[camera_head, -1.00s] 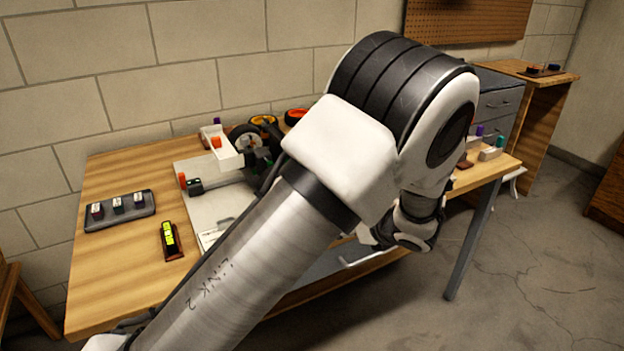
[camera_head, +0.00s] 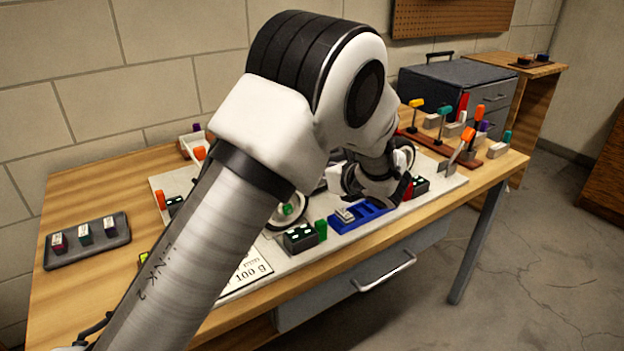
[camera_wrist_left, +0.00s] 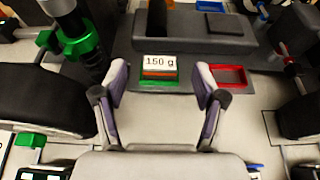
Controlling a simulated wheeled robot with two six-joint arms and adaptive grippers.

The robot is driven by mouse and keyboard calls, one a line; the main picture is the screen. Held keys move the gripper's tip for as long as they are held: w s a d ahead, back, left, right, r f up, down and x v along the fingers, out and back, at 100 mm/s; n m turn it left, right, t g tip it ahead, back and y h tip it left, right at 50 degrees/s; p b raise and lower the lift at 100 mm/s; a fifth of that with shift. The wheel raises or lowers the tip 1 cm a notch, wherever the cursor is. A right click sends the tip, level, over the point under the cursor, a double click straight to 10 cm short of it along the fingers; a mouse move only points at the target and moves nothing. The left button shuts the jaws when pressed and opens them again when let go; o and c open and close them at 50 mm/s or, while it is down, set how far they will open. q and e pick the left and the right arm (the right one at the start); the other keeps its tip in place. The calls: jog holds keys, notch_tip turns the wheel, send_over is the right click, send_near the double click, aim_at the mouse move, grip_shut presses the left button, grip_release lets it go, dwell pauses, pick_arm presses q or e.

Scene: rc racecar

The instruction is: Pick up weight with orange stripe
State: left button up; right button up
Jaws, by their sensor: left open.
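In the left wrist view, a small weight labelled "150 g" with an orange stripe (camera_wrist_left: 159,67) sits in a green-framed slot (camera_wrist_left: 146,86) on a dark grey surface. My left gripper (camera_wrist_left: 162,84) is open, its two fingers apart on either side of the weight's line; I cannot tell whether they are level with it. In the head view my left arm reaches over the bench and the gripper (camera_head: 375,190) is low over the white board, its fingertips hard to make out. The weight is not discernible there. My right gripper is not in view.
An empty red-framed slot (camera_wrist_left: 228,76) is right of the weight. Black wheels flank the gripper, with a green clamp (camera_wrist_left: 82,45) at upper left. In the head view, a dark tray (camera_head: 65,256) holds three small blocks, and tools stand on a rack (camera_head: 430,146) at right.

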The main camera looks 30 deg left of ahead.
pick_arm(q)
jog(key=x, duration=0.2)
jog(key=shift+w+a+f, duration=0.15)
jog(key=shift+a+f, duration=0.1)
jog(key=shift+d+r, duration=0.1)
jog(key=shift+r, duration=0.05)
jog(key=c, duration=1.3)
jog(key=shift+c, duration=0.2)
